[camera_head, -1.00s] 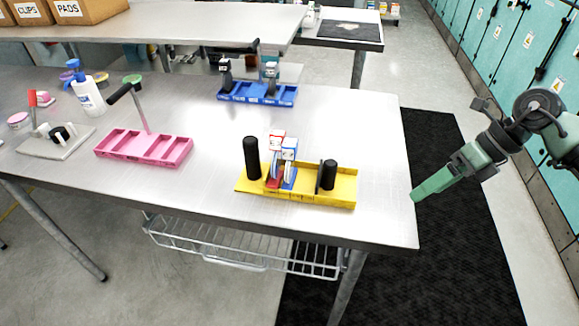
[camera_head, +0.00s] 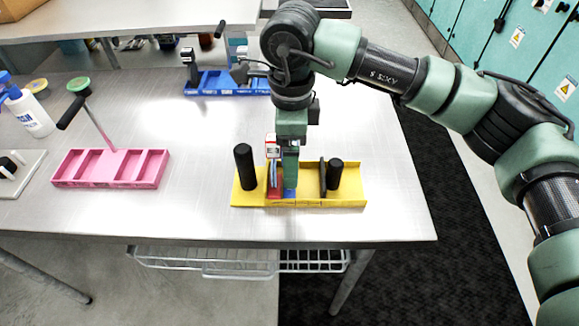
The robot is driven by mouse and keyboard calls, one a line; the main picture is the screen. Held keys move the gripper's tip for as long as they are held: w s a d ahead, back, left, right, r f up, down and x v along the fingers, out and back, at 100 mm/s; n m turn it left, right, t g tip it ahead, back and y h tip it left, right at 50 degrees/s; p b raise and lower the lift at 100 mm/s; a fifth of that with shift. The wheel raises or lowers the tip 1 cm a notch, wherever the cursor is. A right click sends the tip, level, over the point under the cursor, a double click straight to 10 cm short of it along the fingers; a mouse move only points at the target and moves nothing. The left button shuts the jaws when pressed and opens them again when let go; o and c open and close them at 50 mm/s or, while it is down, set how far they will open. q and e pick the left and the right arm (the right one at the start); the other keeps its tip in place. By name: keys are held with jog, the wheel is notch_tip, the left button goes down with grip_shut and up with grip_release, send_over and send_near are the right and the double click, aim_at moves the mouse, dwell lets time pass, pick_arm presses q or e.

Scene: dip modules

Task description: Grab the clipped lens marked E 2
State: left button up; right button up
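A yellow tray (camera_head: 305,200) stands near the table's front edge. In its slots are a black cylinder at the left, a red clip with a white-and-red label block (camera_head: 272,148), a blue clip (camera_head: 290,192), and black pieces (camera_head: 335,175) at the right. The labels are too small to read, so I cannot tell which is E 2. My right gripper (camera_head: 290,180) points straight down at the blue clip, its tips low in the tray. It covers most of that clip and its lens. I cannot tell whether the fingers hold it. My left gripper is not in view.
A pink tray (camera_head: 110,168) with a black-handled rod stands to the left. A blue tray (camera_head: 215,84) with clipped pieces is behind, partly covered by my arm. A white bottle (camera_head: 30,112) is at the far left. Table between the trays is clear.

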notch_tip(320, 180, down, 3)
jog(key=shift+a+r+p, duration=0.1)
jog(key=shift+a+p, duration=0.05)
jog(key=shift+p, duration=0.3)
jog(key=shift+f, duration=0.75)
jog(key=c, duration=1.8)
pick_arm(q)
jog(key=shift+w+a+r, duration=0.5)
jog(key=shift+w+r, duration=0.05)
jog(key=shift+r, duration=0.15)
pick_arm(e)
jog(key=shift+c, duration=0.5)
jog(key=shift+r, duration=0.1)
